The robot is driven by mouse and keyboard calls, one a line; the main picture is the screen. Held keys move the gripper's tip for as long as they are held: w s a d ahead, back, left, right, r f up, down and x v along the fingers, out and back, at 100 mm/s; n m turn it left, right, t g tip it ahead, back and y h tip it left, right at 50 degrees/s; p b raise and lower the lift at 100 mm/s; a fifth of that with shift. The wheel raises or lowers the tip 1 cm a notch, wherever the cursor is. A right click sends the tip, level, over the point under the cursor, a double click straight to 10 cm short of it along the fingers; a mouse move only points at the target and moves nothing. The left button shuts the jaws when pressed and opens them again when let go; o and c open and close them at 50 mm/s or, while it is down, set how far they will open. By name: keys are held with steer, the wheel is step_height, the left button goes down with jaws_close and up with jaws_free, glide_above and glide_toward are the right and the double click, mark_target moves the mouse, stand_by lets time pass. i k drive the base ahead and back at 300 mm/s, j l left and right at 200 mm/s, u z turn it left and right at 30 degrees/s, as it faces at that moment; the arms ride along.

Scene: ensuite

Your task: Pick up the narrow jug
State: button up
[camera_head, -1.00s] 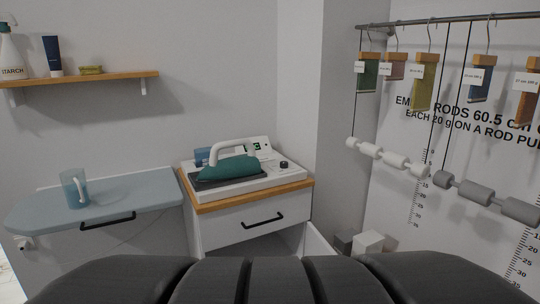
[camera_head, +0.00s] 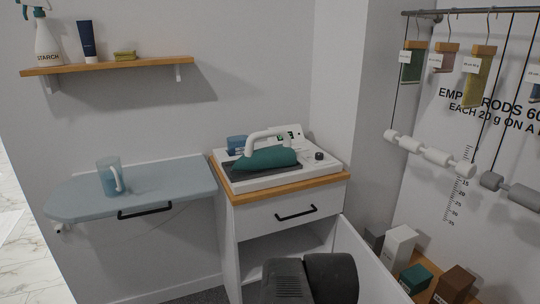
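A narrow, see-through blue jug (camera_head: 109,177) with a pale handle on its right side stands upright on the grey-blue fold-down board (camera_head: 165,189) at the left. A second blue vessel (camera_head: 236,144) sits behind the iron on the cabinet top, mostly hidden, so its shape is unclear. A dark part of my own body shows at the bottom centre. My gripper's fingers cannot be made out in the head view.
A teal iron (camera_head: 265,158) rests on a white station (camera_head: 305,172) on the cabinet. A wall shelf (camera_head: 105,67) above the board holds a starch bottle (camera_head: 46,40), a tube (camera_head: 87,40) and a sponge-like block. An open white panel and boxes (camera_head: 398,246) stand at lower right.

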mark_target(110, 169)
steer(key=u, duration=1.45)
